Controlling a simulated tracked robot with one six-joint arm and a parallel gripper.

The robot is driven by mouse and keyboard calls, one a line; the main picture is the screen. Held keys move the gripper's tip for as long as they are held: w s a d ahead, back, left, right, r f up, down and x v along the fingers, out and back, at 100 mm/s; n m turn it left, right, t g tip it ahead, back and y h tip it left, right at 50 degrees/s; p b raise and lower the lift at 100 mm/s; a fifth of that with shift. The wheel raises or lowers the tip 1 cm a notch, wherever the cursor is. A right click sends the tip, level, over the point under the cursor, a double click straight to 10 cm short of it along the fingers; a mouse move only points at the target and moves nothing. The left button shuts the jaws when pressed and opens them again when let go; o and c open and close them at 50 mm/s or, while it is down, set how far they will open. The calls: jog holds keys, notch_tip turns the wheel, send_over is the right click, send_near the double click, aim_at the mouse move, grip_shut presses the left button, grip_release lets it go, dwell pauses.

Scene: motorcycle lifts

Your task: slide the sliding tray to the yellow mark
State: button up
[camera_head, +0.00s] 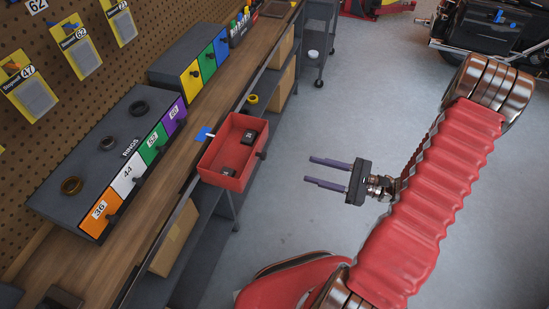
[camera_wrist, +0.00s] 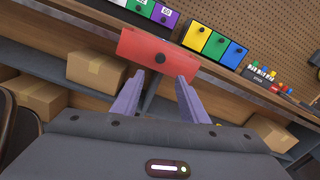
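The sliding tray (camera_head: 214,152) is a red open box at the front edge of the wooden bench, with a dark round knob (camera_head: 262,155) on its front. Two small dark items lie in it. In the wrist view its red front (camera_wrist: 135,45) and knob (camera_wrist: 160,58) face me. My gripper (camera_head: 310,170) is open and empty, right of the tray and apart from it, fingers pointing at it. In the wrist view the knob appears just beyond and between the fingertips (camera_wrist: 161,79). I cannot clearly identify a yellow mark; a small blue marker (camera_head: 205,134) is beside the tray.
A dark cabinet (camera_head: 100,150) with coloured, numbered drawers and a second drawer unit (camera_head: 190,62) stand on the bench (camera_head: 150,215). A yellow ring (camera_head: 252,99) and cardboard boxes are on shelves below. The grey floor (camera_head: 340,110) around my gripper is clear.

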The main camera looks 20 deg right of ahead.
jog(key=shift+w+a, duration=0.1)
jog(key=shift+a, duration=0.05)
jog(key=x, duration=1.3)
jog(key=shift+w+a, duration=0.2)
jog(key=shift+a, duration=0.05)
jog(key=shift+c, duration=0.5)
grip_shut()
jog(key=shift+d, duration=0.1)
dwell(0.4)
